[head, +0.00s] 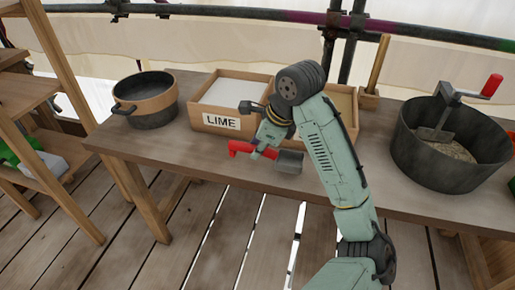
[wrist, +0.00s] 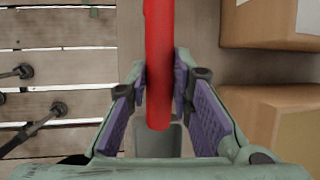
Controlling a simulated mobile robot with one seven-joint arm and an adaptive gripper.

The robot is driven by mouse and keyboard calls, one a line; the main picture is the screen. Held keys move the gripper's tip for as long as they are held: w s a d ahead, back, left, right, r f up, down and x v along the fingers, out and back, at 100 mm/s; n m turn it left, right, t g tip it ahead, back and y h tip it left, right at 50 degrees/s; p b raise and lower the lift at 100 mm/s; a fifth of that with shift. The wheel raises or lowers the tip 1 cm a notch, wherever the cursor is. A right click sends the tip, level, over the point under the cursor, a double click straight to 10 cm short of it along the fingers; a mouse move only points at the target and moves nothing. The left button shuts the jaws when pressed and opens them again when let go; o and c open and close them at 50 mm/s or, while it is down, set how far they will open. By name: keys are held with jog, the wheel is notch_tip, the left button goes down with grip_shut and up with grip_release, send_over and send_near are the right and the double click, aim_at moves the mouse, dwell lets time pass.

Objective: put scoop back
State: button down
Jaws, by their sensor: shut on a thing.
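The scoop has a red handle (head: 239,147) and a grey pan (head: 290,161). My gripper (head: 258,152) is shut on the red handle and holds the scoop in front of the boxes, near the table's front edge. In the wrist view the handle (wrist: 159,40) runs between the purple finger pads of my gripper (wrist: 163,85). The grey pan (wrist: 163,140) shows below the handle, partly hidden by the gripper body. I cannot tell whether the scoop touches the table.
A wooden box labelled LIME (head: 221,123) holds white powder. A second box (head: 348,131) stands right of it, partly behind my arm. A banded dark pot (head: 147,113) stands left; a black tub (head: 432,170) with a red-handled mixer stands right. Bare table (head: 150,150) lies front left.

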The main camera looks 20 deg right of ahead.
aim_at(272, 150)
jog(key=shift+w+d, duration=0.2)
jog(key=shift+w, duration=0.75)
jog(key=shift+s+d+p+x, duration=0.1)
jog(key=shift+d+p+x, duration=0.1)
jog(key=shift+x, duration=0.7)
jog(key=shift+s+d+p+x, duration=0.1)
jog(key=shift+d+p+x, duration=0.1)
jog(key=shift+x, duration=0.75)
jog(key=shift+f, duration=0.35)
jog(key=c, duration=1.4)
grip_release()
jog(key=shift+d+r, duration=0.1)
jog(key=v, duration=1.2)
jog(key=shift+r, duration=0.1)
